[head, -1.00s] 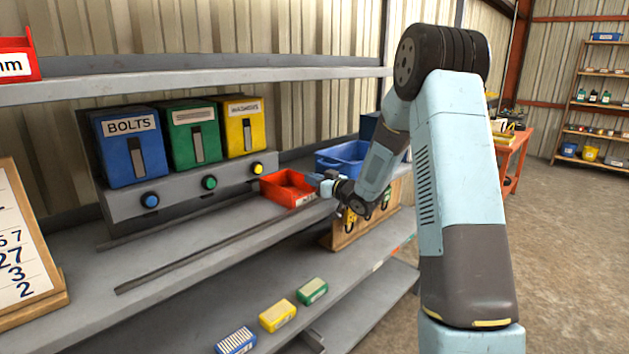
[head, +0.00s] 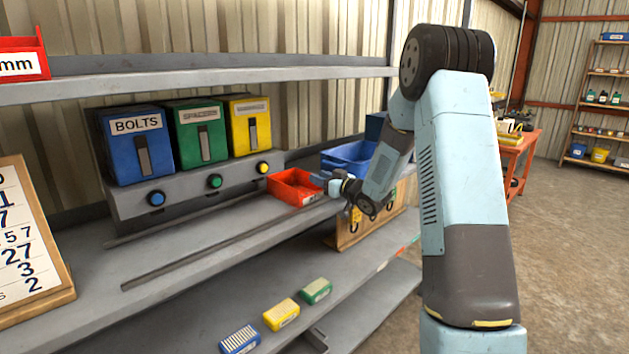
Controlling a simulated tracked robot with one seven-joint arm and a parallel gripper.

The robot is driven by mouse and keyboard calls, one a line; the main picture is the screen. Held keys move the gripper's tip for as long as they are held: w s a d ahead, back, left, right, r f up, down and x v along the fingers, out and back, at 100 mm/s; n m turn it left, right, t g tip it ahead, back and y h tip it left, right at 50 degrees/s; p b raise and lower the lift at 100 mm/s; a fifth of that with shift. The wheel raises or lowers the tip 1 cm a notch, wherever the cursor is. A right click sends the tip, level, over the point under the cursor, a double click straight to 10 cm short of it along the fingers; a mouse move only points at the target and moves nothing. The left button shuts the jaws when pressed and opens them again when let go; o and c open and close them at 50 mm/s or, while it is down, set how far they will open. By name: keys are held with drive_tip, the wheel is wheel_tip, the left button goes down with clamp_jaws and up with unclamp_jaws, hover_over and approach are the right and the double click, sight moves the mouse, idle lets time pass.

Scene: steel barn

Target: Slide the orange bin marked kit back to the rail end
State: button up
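An orange-red open bin (head: 294,187) stands on the middle shelf at the right end of a thin dark rail (head: 215,249). A small label shows on its front, but I cannot read it from here. My gripper (head: 328,184) is at the bin's right side, close to or touching its wall. The fingers are small and partly hidden by my wrist, so I cannot tell whether they are open or shut. The bin's inside looks empty as far as it shows.
Blue, green and yellow dispensers (head: 202,135) with buttons stand behind the rail. A blue bin (head: 349,157) is behind my forearm. A number board (head: 28,243) stands at left. The shelf along the rail is clear.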

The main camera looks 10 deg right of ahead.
drive_tip(key=v, duration=1.3)
drive_tip(key=shift+s+d, duration=0.2)
drive_tip(key=shift+s, duration=0.05)
drive_tip(key=shift+a, duration=0.1)
drive_tip(key=s+d+r+m+g+h, duration=0.1)
drive_tip(key=s+r+m+g+h, duration=0.25)
drive_tip(key=s+r+h, duration=0.65)
drive_tip(key=s+a+m+g, duration=0.1)
drive_tip(key=s+a+g, duration=0.2)
drive_tip(key=s, duration=1)
drive_tip(key=s+a+r+m+g, duration=0.1)
drive_tip(key=s+a+m+g, duration=0.1)
drive_tip(key=s, duration=1.2)
drive_tip(key=shift+a+r+g, duration=0.3)
drive_tip(key=shift+a+g, duration=0.25)
drive_tip(key=shift+a, duration=0.65)
drive_tip(key=shift+s, duration=0.1)
